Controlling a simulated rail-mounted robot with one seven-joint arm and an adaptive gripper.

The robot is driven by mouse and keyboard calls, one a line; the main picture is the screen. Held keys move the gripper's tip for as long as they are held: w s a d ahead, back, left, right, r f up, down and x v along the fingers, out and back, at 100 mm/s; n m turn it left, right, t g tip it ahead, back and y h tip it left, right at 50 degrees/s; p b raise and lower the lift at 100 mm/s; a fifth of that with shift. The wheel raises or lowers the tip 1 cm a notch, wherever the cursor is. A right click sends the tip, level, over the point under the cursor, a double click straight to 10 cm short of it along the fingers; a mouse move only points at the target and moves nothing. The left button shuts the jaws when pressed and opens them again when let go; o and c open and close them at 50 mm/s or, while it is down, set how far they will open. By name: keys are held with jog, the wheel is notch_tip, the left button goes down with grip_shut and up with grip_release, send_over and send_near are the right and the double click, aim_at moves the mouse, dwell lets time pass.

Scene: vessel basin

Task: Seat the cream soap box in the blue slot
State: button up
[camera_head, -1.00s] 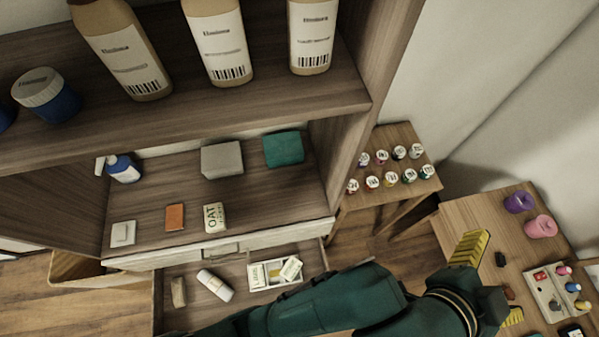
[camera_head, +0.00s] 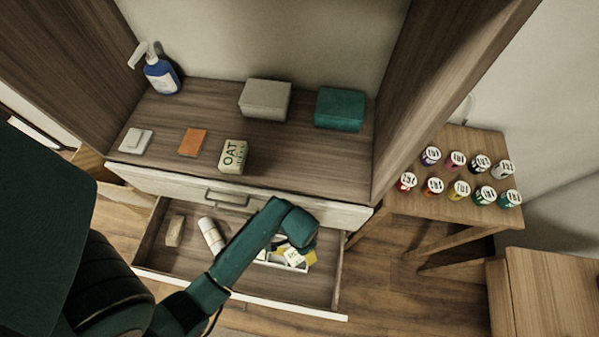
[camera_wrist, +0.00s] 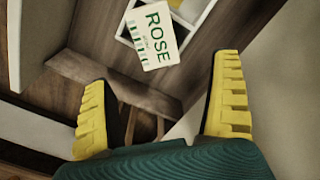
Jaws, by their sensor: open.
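A cream box lettered ROSE in green (camera_wrist: 152,36) lies askew over the white tray (camera_wrist: 208,10) in the wrist view. In the head view this box (camera_head: 294,258) and the tray (camera_head: 262,256) are in the open drawer, partly behind my arm. Another cream box, lettered OAT (camera_head: 233,156), stands on the shelf above. My gripper (camera_wrist: 164,78) is open and empty, with its yellow fingers apart and the ROSE box beyond their tips. In the head view my forearm hides most of it. I cannot make out a blue slot; a yellow patch shows in the tray.
The drawer (camera_head: 160,262) also holds a tan block (camera_head: 175,231) and a white tube (camera_head: 211,236). The shelf carries a blue pump bottle (camera_head: 162,76), an orange bar (camera_head: 193,142), a white dish (camera_head: 135,141), a grey box (camera_head: 265,99) and a green box (camera_head: 340,109). Jars stand on a side table (camera_head: 430,217).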

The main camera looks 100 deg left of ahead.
aim_at(293, 256)
notch_tip(293, 256, down, 5)
jog(key=shift+r+b, duration=0.15)
jog(key=shift+b, duration=0.3)
jog(key=f, duration=0.2)
jog(key=d+f+b, duration=0.1)
jog(key=f, duration=0.2)
jog(key=shift+s+d, duration=0.15)
jog(key=shift+s, duration=0.05)
jog(key=shift+f, duration=0.1)
jog(key=c, duration=1.3)
